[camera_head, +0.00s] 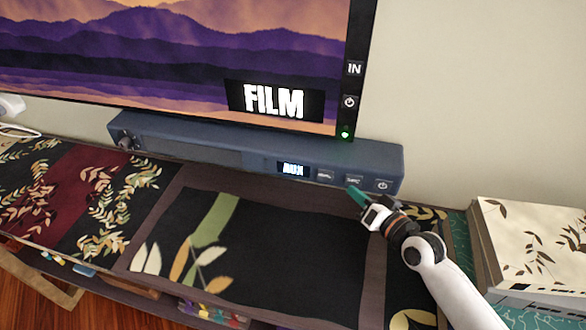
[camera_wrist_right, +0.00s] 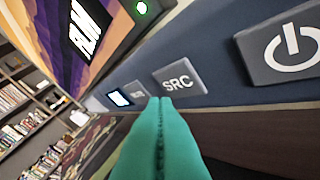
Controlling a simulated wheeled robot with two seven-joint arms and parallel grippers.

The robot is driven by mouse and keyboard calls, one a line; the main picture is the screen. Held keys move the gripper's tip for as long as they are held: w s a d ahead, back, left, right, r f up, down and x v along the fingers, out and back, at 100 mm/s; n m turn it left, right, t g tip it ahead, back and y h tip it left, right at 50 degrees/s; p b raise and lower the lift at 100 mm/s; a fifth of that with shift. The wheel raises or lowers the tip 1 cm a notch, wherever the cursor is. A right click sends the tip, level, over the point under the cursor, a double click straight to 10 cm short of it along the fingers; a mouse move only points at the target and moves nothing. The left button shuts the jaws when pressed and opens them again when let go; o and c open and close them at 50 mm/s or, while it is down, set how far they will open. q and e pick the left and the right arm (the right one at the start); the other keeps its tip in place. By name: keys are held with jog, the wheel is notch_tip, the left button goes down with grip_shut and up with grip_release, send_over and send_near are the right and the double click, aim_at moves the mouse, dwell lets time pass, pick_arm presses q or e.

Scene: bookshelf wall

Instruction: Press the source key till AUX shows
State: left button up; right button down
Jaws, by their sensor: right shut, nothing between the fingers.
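The soundbar (camera_head: 220,152) is a long dark blue-grey unit below the television. Its small lit display (camera_head: 293,169) carries small blurred letters that look like AUX. The source key (camera_head: 353,179), marked SRC in the right wrist view (camera_wrist_right: 178,82), sits between another key (camera_head: 325,175) and the power key (camera_head: 382,185). My right gripper (camera_head: 354,192) has green fingers, shut and empty. Its tips (camera_wrist_right: 160,102) are just in front of and below the source key. I cannot tell whether they touch it. My left gripper is not in view.
The television (camera_head: 180,60) shows FILM at lower right, with its own IN key (camera_head: 354,69) and power key (camera_head: 349,102) on its right edge. Patterned cloth covers the shelf top (camera_head: 270,245) before the soundbar. A box (camera_head: 535,235) stands at right.

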jog(key=s+p, duration=0.1)
jog(key=s, duration=0.1)
jog(key=s+a+p, duration=0.1)
jog(key=s+p, duration=0.1)
jog(key=s, duration=0.1)
jog(key=shift+s+a, duration=0.1)
jog(key=shift+s, duration=0.2)
dwell(1.2)
